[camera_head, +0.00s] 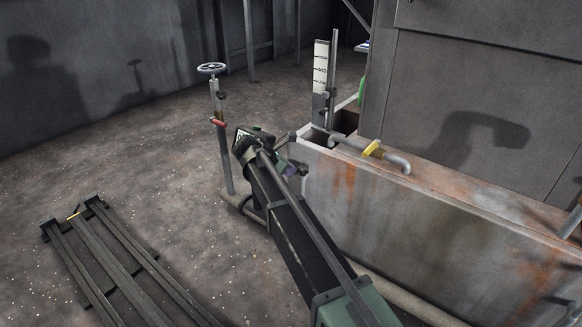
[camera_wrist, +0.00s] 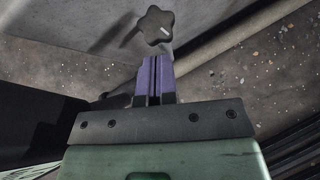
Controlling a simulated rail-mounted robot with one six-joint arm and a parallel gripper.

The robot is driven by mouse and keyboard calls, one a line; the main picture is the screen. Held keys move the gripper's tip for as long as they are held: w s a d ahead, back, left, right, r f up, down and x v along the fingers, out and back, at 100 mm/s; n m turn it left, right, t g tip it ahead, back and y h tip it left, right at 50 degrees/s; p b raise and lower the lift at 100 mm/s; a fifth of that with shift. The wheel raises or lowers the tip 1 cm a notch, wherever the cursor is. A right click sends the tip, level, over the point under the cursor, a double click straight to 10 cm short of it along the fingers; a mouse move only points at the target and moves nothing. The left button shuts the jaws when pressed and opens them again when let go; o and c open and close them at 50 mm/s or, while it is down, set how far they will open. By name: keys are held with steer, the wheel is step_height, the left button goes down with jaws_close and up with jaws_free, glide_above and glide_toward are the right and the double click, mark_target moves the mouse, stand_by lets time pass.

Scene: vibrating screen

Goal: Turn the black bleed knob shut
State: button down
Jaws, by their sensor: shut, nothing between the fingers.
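The black bleed knob (camera_wrist: 155,26) shows at the top of the wrist view. It is star-shaped with rounded lobes and a short white mark on its face. My gripper (camera_wrist: 155,62) has purple fingers that are shut together with nothing between them. The fingertips point toward the knob and appear short of it, with a small gap in the picture. In the head view my gripper (camera_head: 287,168) is partly hidden by my arm, beside the rusty tank wall. I cannot make out the knob clearly there.
The stained tank wall (camera_head: 400,215) stands close right of my arm. A post with a handwheel (camera_head: 212,68) and red lever (camera_head: 217,122) stands left. Dark rails (camera_head: 115,260) lie on the floor.

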steer(key=a+f+p+v, duration=0.1)
steer(key=p+v, duration=0.6)
steer(key=v, duration=0.4)
steer(key=w+d+r+g+y+p, duration=0.1)
steer(key=d+r+y+p, duration=0.1)
steer(key=d+r+p, duration=0.35)
steer(key=w+d+f+y+b, duration=0.1)
steer(key=w+f+b, duration=0.1)
steer(key=f, duration=0.3)
steer(key=w+d+f+n+g+y+b, duration=0.1)
steer(key=w+d+f+b, duration=0.1)
steer(key=f+b, duration=0.3)
steer(key=shift+w+f+y, duration=0.3)
steer(key=shift+w+f, duration=0.1)
steer(key=shift+f, duration=0.15)
steer(key=shift+d, duration=0.1)
